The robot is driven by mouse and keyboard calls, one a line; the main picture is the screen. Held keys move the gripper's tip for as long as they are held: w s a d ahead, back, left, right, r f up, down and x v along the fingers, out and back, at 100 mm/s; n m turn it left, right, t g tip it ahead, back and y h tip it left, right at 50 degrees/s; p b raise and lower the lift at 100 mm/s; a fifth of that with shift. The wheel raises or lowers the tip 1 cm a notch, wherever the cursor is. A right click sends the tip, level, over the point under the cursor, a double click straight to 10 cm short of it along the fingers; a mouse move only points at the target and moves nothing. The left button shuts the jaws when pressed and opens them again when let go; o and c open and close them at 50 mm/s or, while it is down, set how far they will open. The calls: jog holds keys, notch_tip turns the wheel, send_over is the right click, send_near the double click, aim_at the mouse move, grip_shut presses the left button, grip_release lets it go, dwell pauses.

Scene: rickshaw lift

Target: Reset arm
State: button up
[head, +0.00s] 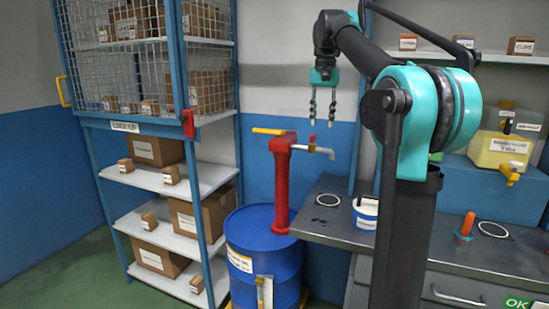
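My gripper (322,118) hangs from my black and teal arm in the upper middle of the head view. Its two fingers point down and stand apart, with nothing visible between them. It appears above the red pump (281,185) and its pale spout (318,151), in front of the wall. I cannot tell its exact distance from them. My arm is bent, with its large teal joint at the right, and it hides part of the bench and shelf behind.
A blue drum (262,255) stands under the pump. A grey workbench (330,228) holds a white tub (366,212) and an orange-handled item (467,226). A yellow container (498,150) sits at right. At left stands a blue rack (215,165) with boxes and a mesh cage.

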jog(key=s+d+f+n+t, duration=0.1)
jog(key=s+f, duration=0.4)
jog(key=f, duration=0.6)
jog(key=s+d+f+n+t, duration=0.1)
jog(key=s+f, duration=0.4)
jog(key=f, duration=0.6)
jog(key=s+d+f+n+t, duration=0.1)
jog(key=s+f, duration=0.4)
jog(key=f, duration=0.6)
jog(key=s+d+f+n, duration=0.1)
jog(key=s+f, duration=1)
jog(key=s, duration=0.1)
jog(key=shift+f+t, duration=0.15)
jog(key=shift+t, duration=0.25)
